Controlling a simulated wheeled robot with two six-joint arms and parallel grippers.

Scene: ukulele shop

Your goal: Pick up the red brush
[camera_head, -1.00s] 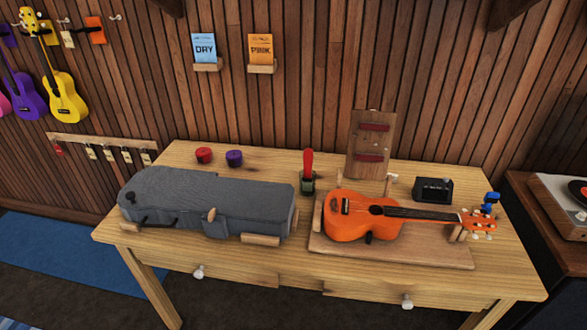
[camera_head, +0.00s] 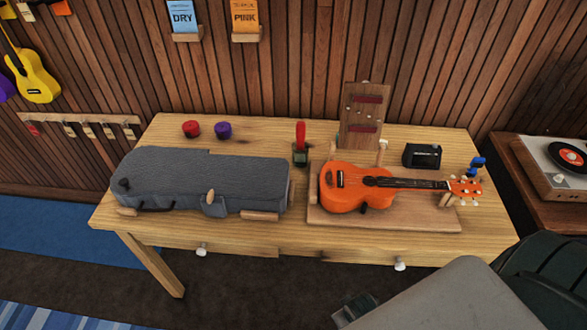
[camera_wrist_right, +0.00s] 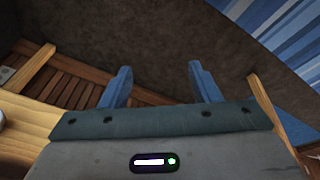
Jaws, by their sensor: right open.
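The red brush (camera_head: 301,134) stands upright in a small dark holder (camera_head: 300,156) near the middle of the wooden table (camera_head: 270,232), between the grey case and the orange ukulele. Only its red upper part shows clearly; its lower end is hidden in the holder. My right arm comes in at the lower right of the head view, in front of the table and well away from the brush. In the right wrist view my right gripper (camera_wrist_right: 160,82) has its two blue fingers wide apart with nothing between them. My left gripper is not in view.
The grey case (camera_head: 205,178) covers the table's left part. The orange ukulele (camera_head: 350,187) lies on a wooden cradle at right, with an upright wooden board (camera_head: 361,113) behind it. A red tin (camera_head: 191,129) and a purple tin (camera_head: 223,130) stand behind the case. A record player (camera_head: 550,165) is at right.

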